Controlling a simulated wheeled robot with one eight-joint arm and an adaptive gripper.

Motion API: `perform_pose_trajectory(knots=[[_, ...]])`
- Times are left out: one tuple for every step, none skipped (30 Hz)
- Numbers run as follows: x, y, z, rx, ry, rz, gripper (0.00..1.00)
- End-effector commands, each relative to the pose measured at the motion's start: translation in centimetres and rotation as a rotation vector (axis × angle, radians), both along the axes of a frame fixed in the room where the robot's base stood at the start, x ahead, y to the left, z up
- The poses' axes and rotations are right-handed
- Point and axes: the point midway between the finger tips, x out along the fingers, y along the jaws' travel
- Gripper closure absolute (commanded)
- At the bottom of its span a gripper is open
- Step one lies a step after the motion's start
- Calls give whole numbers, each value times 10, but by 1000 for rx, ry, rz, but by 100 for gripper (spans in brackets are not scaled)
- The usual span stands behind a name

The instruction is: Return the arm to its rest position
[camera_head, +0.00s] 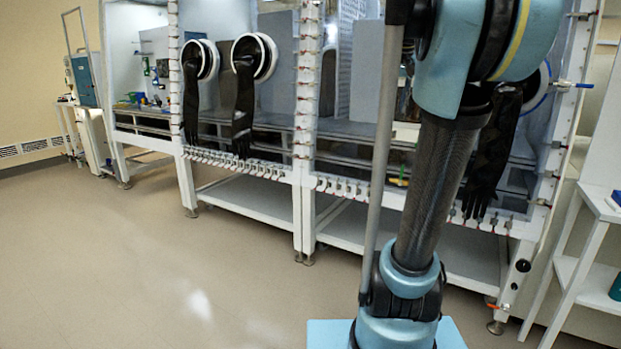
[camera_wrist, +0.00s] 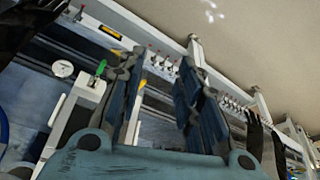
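My arm (camera_head: 437,185) rises from its blue base at the lower middle right of the head view. Its dark tube leans up to a large blue joint at the top right edge. My gripper is out of the head view. In the wrist view my gripper (camera_wrist: 160,82) shows two dark blue-grey fingers standing apart, with the glovebox frame visible through the gap. Nothing is held between them. The wrist view is tilted and looks toward the glovebox row (camera_wrist: 150,50), with the floor at the upper right.
The white glovebox row (camera_head: 245,205) runs across the back, behind my arm. Black gloves (camera_head: 243,105) hang from its round ports. A white shelf stand (camera_head: 570,270) is at the right. Open floor (camera_head: 130,260) lies at the left and front.

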Motion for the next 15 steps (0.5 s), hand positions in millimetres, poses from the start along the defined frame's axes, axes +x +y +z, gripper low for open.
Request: perform_pose_trajectory(knots=[[-16,8,-20,0,10,11,68],[-24,12,-32,1,15,17,68],[-36,17,-47,2,22,24,68],[-45,20,-59,1,28,30,68],[-54,24,-71,2,34,37,68],[-66,28,-88,1,42,44,68],[-75,32,-100,1,48,49,68],[-84,35,-112,2,53,55,68],[-96,39,-130,1,61,63,68],[-105,42,-142,1,67,68,68],[-115,45,-156,1,73,73,68],[-127,48,-173,1,80,81,68],[-137,51,-187,1,85,88,68],[-146,53,-200,0,91,94,68],[-159,56,-218,-1,100,100,68]])
